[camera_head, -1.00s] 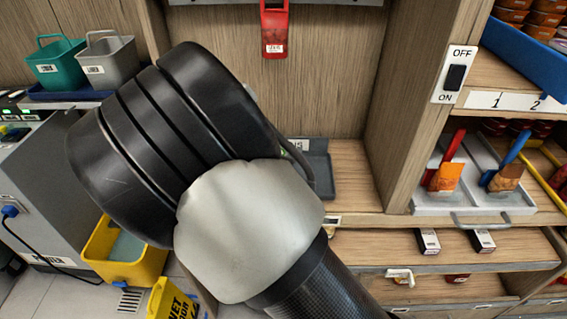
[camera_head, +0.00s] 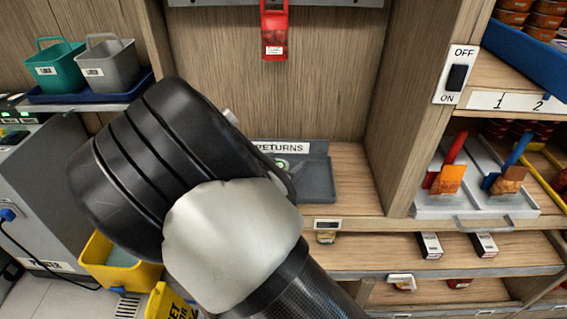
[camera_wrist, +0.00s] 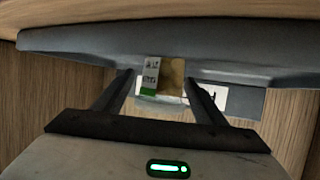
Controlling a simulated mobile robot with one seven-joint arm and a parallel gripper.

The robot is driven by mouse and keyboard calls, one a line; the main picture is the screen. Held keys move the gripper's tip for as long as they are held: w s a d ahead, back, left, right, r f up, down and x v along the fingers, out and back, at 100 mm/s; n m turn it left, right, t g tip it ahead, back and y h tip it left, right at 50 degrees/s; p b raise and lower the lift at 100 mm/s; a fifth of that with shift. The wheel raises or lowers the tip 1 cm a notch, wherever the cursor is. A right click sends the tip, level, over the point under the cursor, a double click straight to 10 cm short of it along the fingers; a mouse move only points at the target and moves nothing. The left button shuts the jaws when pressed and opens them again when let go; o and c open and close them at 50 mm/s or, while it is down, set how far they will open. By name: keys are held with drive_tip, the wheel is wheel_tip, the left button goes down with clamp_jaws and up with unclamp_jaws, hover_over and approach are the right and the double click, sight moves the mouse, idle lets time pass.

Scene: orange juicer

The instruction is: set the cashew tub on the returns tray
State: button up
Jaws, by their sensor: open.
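The returns tray (camera_head: 318,182) is a dark grey tray on the wooden shelf, with a RETURNS sign (camera_head: 279,148) at its back; my arm covers its left part. In the wrist view the tray (camera_wrist: 230,60) shows as a dark grey band. A small tub (camera_wrist: 173,76) with tan contents and a white and green label, seemingly the cashew tub, sits between the fingers of my gripper (camera_wrist: 160,78). The fingers are apart, one on each side; contact cannot be told. In the head view a pale and green thing (camera_head: 283,163) shows on the tray beside my arm.
A wooden upright with an OFF/ON switch (camera_head: 457,78) stands right of the tray. A red dispenser (camera_head: 274,30) hangs above. A small package (camera_head: 326,237) lies on the shelf below. The tray's right part looks bare.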

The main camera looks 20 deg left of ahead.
drive_tip(key=shift+r, duration=0.25)
drive_tip(key=p+v, duration=0.3)
drive_tip(key=v, duration=0.9)
drive_tip(key=shift+f, duration=0.1)
drive_tip(key=w+d+r+g+y, duration=0.3)
drive_tip(key=w+r+y, duration=0.2)
drive_tip(key=r, duration=0.3)
drive_tip(key=s+d+r+n+g+y, duration=0.1)
drive_tip(key=s+d+r+g+y, duration=0.15)
drive_tip(key=d+r, duration=0.4)
drive_tip(key=s+d+r+g+h, duration=0.1)
drive_tip(key=s+d+h, duration=0.1)
drive_tip(key=s+d, duration=0.7)
drive_tip(key=s+d+r+g+h, duration=0.1)
drive_tip(key=s+d+r+h, duration=0.1)
drive_tip(key=s+d, duration=0.7)
drive_tip(key=d+h, duration=0.1)
drive_tip(key=d, duration=0.4)
drive_tip(key=shift+n, duration=0.4)
